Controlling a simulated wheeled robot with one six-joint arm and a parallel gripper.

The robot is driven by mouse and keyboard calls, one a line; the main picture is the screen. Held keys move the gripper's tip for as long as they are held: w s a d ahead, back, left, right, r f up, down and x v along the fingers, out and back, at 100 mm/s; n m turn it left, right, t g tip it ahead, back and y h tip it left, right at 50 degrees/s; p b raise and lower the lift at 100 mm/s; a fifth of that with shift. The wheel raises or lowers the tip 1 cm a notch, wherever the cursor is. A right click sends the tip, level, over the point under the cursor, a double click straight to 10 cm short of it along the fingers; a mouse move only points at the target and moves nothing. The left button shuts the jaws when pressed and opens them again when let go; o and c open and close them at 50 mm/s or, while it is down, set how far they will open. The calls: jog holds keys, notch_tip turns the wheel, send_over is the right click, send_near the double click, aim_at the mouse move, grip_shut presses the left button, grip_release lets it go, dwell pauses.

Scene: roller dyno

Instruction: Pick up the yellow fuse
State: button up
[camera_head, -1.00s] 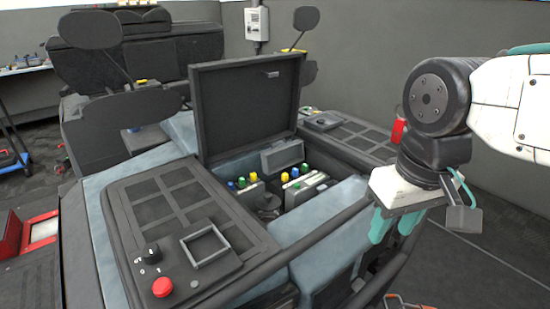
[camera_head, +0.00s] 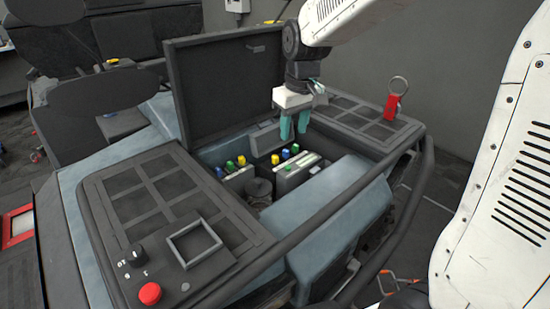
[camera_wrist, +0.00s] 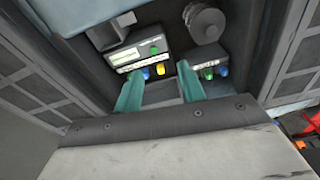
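Two yellow fuses show in the open compartment in the head view. One yellow fuse (camera_head: 241,160) stands in the left block beside a green one. Another yellow fuse (camera_head: 275,159) stands in the right block beside a blue one. My gripper (camera_head: 294,128) is open and empty, pointing down above the right block at the back of the compartment. In the wrist view, one yellow fuse (camera_wrist: 160,70) appears between the two teal fingers, beyond them, with a blue fuse (camera_wrist: 145,73) beside it.
A raised dark lid (camera_head: 228,98) stands behind the compartment, left of my gripper. A red tag with a ring (camera_head: 393,104) is on the right panel. A red button (camera_head: 149,293) is on the left panel. A dark bar (camera_head: 345,225) runs along the front right.

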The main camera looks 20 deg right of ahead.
jog(key=n, duration=0.1)
send_near(275, 156)
jog(key=shift+w+d+f, duration=0.1)
jog(key=shift+w+f, duration=0.05)
jog(key=shift+f, duration=0.2)
jog(key=f, duration=0.8)
jog(key=shift+w+a, duration=0.2)
jog(key=shift+w, duration=0.05)
grip_shut()
